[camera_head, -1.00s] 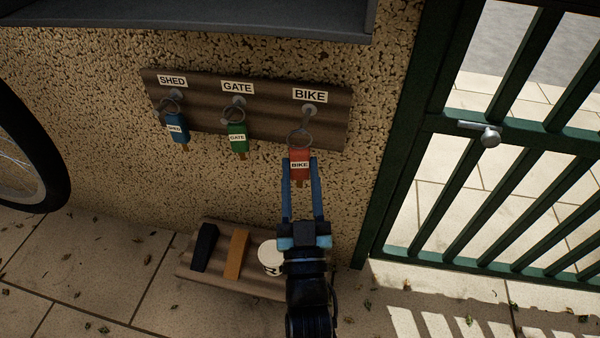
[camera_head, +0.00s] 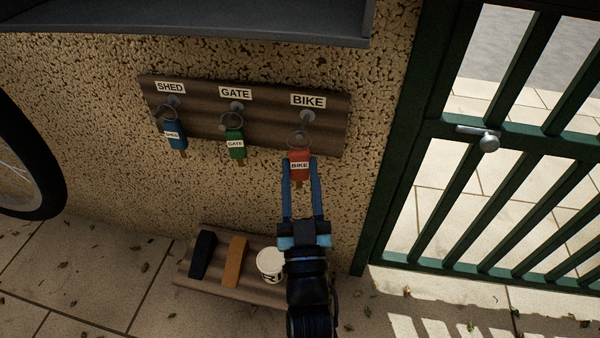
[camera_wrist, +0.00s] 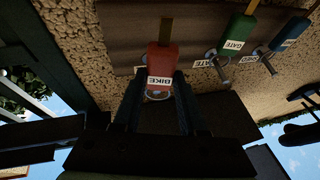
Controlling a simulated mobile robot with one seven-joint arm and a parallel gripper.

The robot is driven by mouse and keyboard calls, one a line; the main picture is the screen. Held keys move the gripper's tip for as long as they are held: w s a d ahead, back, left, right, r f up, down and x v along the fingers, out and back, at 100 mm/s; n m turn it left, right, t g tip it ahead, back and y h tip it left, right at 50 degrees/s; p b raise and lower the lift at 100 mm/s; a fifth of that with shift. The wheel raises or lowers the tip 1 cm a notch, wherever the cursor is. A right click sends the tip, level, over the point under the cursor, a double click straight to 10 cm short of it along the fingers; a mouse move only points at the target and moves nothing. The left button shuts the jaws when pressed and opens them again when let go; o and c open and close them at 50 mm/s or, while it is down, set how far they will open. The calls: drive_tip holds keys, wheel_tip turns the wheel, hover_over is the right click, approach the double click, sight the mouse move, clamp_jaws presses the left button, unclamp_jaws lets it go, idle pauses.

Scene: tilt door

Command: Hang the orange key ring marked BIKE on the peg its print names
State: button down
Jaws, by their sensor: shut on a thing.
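The orange-red key ring tag marked BIKE (camera_head: 300,166) is upright between the fingers of my gripper (camera_head: 300,164), just below the BIKE peg (camera_head: 307,116). Its wire ring sits above the tag at the peg's tip; I cannot tell whether it is around the peg. The wrist view shows the BIKE tag (camera_wrist: 160,68) between both fingers (camera_wrist: 158,88), with the ring (camera_wrist: 157,95) beyond it. The BIKE label (camera_head: 308,100) is above the peg on the brown board (camera_head: 270,132).
A blue SHED tag (camera_head: 175,135) and a green GATE tag (camera_head: 236,146) hang at their pegs on the left. A low shelf (camera_head: 215,291) holds a black block, an orange block and a white cup (camera_head: 270,262). A green gate (camera_head: 392,170) stands right; a grey ledge (camera_head: 190,25) is above.

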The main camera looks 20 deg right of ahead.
drive_tip(key=shift+w+d+b, duration=0.45)
drive_tip(key=shift+w, duration=0.2)
drive_tip(key=shift+w+d+b, duration=0.4)
drive_tip(key=shift+w, duration=0.2)
drive_tip(key=shift+w+d+f+b, duration=0.4)
drive_tip(key=shift+w+f+b, duration=0.15)
drive_tip(key=shift+f+b, duration=0.15)
idle(1.6)
drive_tip(key=shift+c, duration=1.9)
unclamp_jaws()
drive_tip(key=p, duration=0.4)
approach(306, 178)
